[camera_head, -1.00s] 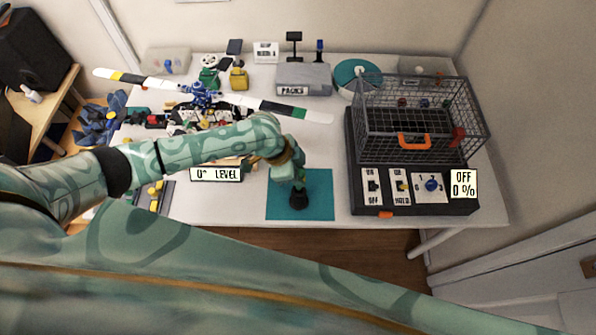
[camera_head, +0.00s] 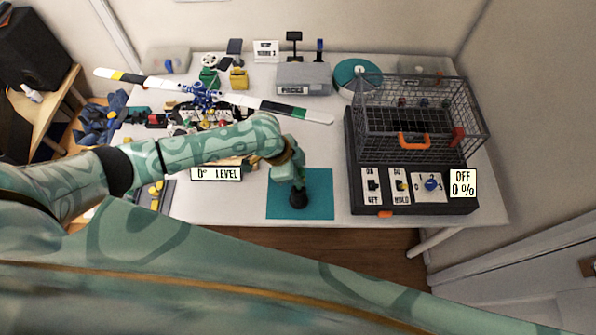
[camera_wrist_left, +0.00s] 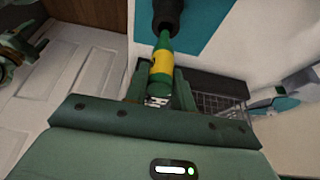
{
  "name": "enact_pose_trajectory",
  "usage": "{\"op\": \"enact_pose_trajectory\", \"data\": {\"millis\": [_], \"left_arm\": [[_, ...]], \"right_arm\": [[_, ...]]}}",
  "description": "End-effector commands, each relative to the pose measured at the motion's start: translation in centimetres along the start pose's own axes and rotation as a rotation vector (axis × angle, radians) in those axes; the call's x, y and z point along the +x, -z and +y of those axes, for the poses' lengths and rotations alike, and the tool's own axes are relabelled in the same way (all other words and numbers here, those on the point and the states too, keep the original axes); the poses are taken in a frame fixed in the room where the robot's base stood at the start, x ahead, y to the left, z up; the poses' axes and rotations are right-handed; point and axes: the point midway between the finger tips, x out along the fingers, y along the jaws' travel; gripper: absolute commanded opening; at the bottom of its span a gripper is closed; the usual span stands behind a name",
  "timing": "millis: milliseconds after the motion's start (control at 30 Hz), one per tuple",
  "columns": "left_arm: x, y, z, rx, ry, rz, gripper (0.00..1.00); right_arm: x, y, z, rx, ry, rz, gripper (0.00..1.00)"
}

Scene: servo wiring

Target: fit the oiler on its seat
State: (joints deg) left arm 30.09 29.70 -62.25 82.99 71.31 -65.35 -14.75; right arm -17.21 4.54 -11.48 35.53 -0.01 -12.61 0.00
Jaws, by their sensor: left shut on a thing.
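My left gripper (camera_head: 296,184) is low over the teal mat (camera_head: 318,184). In the left wrist view, the left gripper (camera_wrist_left: 160,92) is shut on the oiler (camera_wrist_left: 161,68), a green bottle with a yellow band and a narrow neck. The neck points at a dark, round seat (camera_wrist_left: 169,12) and meets its edge in the picture; I cannot tell whether they touch. In the head view the dark seat (camera_head: 298,201) stands on the mat just below the gripper, and the gripper hides the oiler. My right gripper does not show.
A wire cage (camera_head: 420,120) on a black base with switches stands right of the mat. A level sign (camera_head: 216,174) is to the left. A long propeller (camera_head: 285,108) and small parts lie behind. The table's front edge is close to the mat.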

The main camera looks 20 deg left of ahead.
Motion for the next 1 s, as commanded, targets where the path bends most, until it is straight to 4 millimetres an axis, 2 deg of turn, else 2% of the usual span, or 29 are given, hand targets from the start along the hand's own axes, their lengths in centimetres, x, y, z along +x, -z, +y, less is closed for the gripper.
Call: {"op": "enact_pose_trajectory", "data": {"millis": [1000], "left_arm": [[2.0,-0.8,0.0,-0.001,0.0,0.0,0.01]], "right_arm": [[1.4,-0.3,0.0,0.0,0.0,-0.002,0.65]]}}
